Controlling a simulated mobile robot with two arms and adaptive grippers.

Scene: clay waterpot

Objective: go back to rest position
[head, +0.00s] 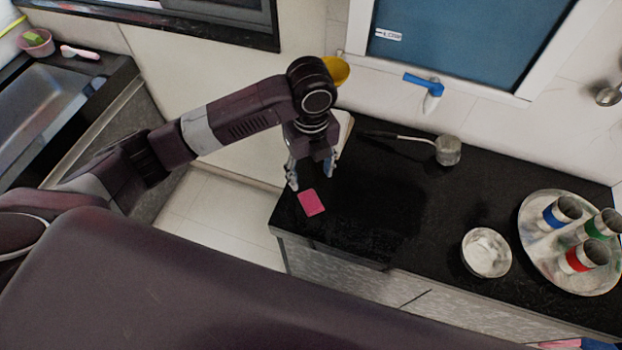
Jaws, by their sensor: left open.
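My left gripper (313,172) is over the left end of the black counter (390,225), pointing down. Its fingers are apart with nothing seen between them. A pink square (311,202) lies flat on the counter just below and in front of the fingers in the picture. I cannot tell whether a finger touches it. My left arm reaches in from the left, stretched out over the gap beside the counter. My right gripper is not in view.
A metal pot (447,150) with a long handle stands near the wall. A metal bowl (486,252) and a round tray (535,263) with several banded cups are at right. A yellow thing (337,69) shows behind my wrist. A sink (45,110) is at far left.

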